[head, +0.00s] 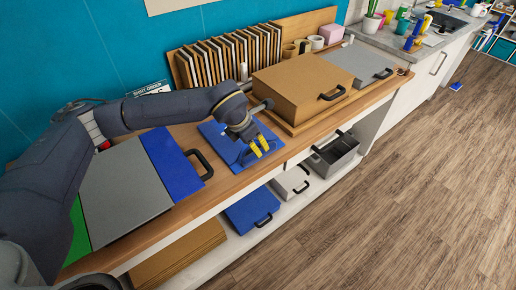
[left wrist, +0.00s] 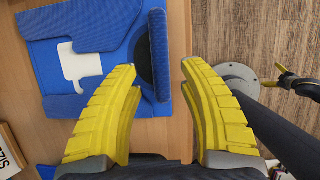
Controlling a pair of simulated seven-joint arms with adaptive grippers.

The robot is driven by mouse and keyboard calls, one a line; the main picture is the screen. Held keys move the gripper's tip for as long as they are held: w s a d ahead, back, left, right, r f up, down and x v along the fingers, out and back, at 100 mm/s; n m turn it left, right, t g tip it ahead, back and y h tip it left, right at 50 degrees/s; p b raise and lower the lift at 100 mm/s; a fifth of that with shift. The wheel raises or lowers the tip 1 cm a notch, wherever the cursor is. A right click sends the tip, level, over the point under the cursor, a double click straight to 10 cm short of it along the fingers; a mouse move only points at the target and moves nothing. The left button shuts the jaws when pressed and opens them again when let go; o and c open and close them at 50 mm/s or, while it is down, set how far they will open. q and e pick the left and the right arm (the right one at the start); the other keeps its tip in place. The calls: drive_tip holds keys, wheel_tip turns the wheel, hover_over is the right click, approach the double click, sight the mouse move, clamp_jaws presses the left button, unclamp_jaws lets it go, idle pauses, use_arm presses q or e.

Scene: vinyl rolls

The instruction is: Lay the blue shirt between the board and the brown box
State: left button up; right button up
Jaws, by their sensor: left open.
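The blue shirt (head: 222,139) lies on the wooden tabletop between the grey board (head: 125,190) with its blue end on the left and the brown box (head: 300,88) on the right. In the left wrist view the shirt (left wrist: 60,28) shows a white print, a dark oval patch and a thick blue edge. My left gripper (head: 260,147) is over the shirt's front part. Its yellow fingers (left wrist: 158,68) are open, one on each side of that thick edge. Whether they touch the cloth I cannot tell.
A rack of upright panels (head: 230,55) stands behind. A grey flat case (head: 355,62) is right of the brown box. A lower shelf holds a blue case (head: 250,210) and a grey bin (head: 335,155). The floor (head: 430,170) in front is clear.

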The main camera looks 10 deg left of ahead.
use_arm(q)
drive_tip(key=shift+v, duration=3)
